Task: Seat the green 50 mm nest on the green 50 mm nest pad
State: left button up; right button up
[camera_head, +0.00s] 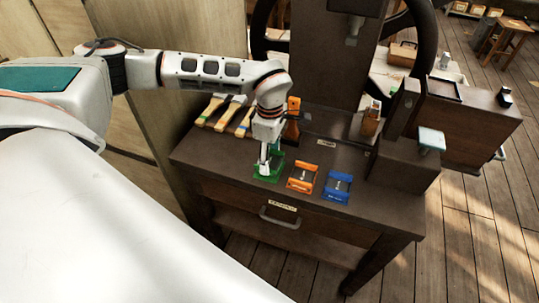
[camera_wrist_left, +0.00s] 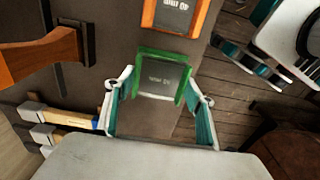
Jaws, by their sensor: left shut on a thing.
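The green nest (camera_head: 270,172) is at the left of a row near the front of the dark worktop. My left gripper (camera_head: 266,160) reaches down on it from above and is shut on it. In the left wrist view the green nest (camera_wrist_left: 163,76) lies between the two fingertips (camera_wrist_left: 161,90), with a dark labelled face inside its green frame. I cannot make out a separate green pad; anything under the nest is hidden. I cannot tell whether the nest touches the worktop. My right gripper is not in view.
An orange nest (camera_head: 302,178) and a blue nest (camera_head: 337,188) sit to the right. Brushes (camera_head: 222,110) lie behind left, and an orange-brown wooden handle (camera_head: 292,120) stands behind the gripper. The press column (camera_head: 330,60) and handwheel (camera_head: 427,30) rise at the back.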

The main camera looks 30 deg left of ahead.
pick_arm(q)
jog(key=shift+p, duration=0.5)
dwell(1.2)
jog(key=shift+f+b, duration=0.5)
jog(key=shift+f, duration=0.6)
dwell(0.5)
jog(key=o, duration=1.5)
notch_tip(320, 180, up, 12)
jog(key=shift+r, duration=0.1)
